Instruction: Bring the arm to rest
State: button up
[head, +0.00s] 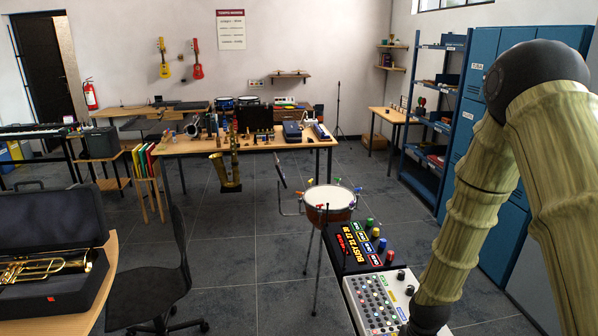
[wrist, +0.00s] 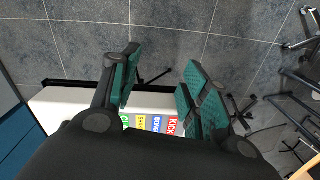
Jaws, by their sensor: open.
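My gripper (wrist: 160,66) is open in the wrist view, with its two dark fingers and teal pads spread apart. Nothing is between the pads; grey tiled floor shows behind the gap. My arm (head: 470,215) shows at the right of the head view, with pale ribbed links and a dark joint. It bends down toward the bottom edge, where a dark part shows beside a white knobbed panel (head: 374,303). My fingers are not clearly visible in the head view.
A white surface with coloured labels (wrist: 157,124) lies behind my fingers in the wrist view. In the head view, a black board with coloured knobs (head: 350,247), a drum (head: 330,213) and blue cabinets (head: 478,130) are close by. A black chair (head: 150,290) stands left; open floor lies between.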

jog(key=s+a+f+b, duration=0.2)
jog(key=s+f+b, duration=0.1)
jog(key=s+f, duration=0.8)
jog(key=s+a+f+b, duration=0.2)
jog(key=s+f+b, duration=0.1)
jog(key=s+f, duration=0.8)
jog(key=s, duration=0.5)
jog(key=shift+a, duration=0.35)
